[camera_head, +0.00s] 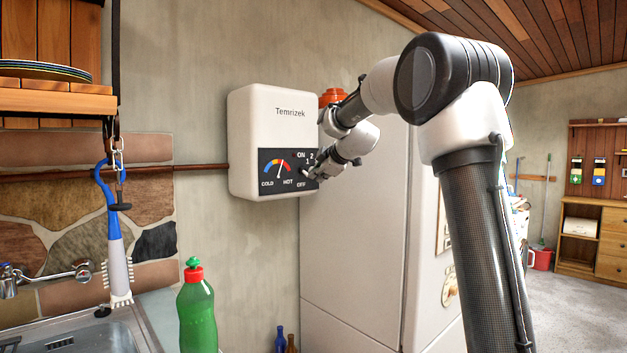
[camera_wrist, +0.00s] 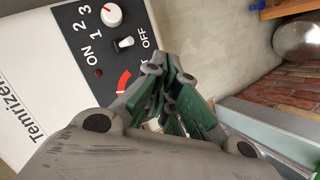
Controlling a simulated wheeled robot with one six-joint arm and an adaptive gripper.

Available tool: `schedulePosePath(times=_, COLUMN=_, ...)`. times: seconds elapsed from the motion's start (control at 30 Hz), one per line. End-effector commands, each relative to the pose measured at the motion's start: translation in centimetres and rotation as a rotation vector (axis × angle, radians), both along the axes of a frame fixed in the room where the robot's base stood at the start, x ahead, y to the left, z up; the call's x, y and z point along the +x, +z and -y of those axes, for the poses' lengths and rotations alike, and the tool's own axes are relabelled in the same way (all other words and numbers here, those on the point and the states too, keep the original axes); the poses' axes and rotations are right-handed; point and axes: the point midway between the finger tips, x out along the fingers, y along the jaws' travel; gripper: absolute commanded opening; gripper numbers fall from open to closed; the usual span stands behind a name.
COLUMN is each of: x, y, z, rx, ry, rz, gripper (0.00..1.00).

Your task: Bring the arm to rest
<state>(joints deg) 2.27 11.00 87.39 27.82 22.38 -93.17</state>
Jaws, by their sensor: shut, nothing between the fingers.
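My gripper (camera_head: 311,173) is at the lower right of the white wall heater (camera_head: 258,119), close to its dark control panel (camera_head: 268,183). My arm reaches in from the right of the head view. In the wrist view my gripper (camera_wrist: 177,100) is shut and holds nothing, with its green-lined fingers together. The panel there shows a white knob (camera_wrist: 111,14) by the numbers and a small white switch (camera_wrist: 125,43) by the ON and OFF marks. Whether the fingertips touch the heater I cannot tell. My gripper hides part of the panel in the head view.
A tall white cabinet (camera_head: 352,235) stands right of the heater, behind my arm. A green bottle (camera_head: 197,312) stands by the sink (camera_head: 85,335). A blue-handled brush (camera_head: 113,235) hangs under the wooden shelf (camera_head: 55,103). Open floor (camera_head: 580,310) lies at the right.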

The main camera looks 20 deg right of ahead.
Motion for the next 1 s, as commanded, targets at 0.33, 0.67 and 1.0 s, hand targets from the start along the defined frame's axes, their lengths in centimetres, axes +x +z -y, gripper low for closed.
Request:
schedulePosePath(times=0.33, x=-0.6, y=-1.0, z=-0.3, rx=0.189, ry=-0.091, rz=-0.080, gripper=0.00)
schedulePosePath(times=0.67, x=-18.7, y=-13.6, z=-0.1, rx=0.613, ry=-0.591, rz=-0.654, gripper=0.00)
schedulePosePath(times=1.0, x=-44.4, y=-18.7, z=2.0, rx=0.664, ry=-1.036, rz=-0.828, gripper=0.00)
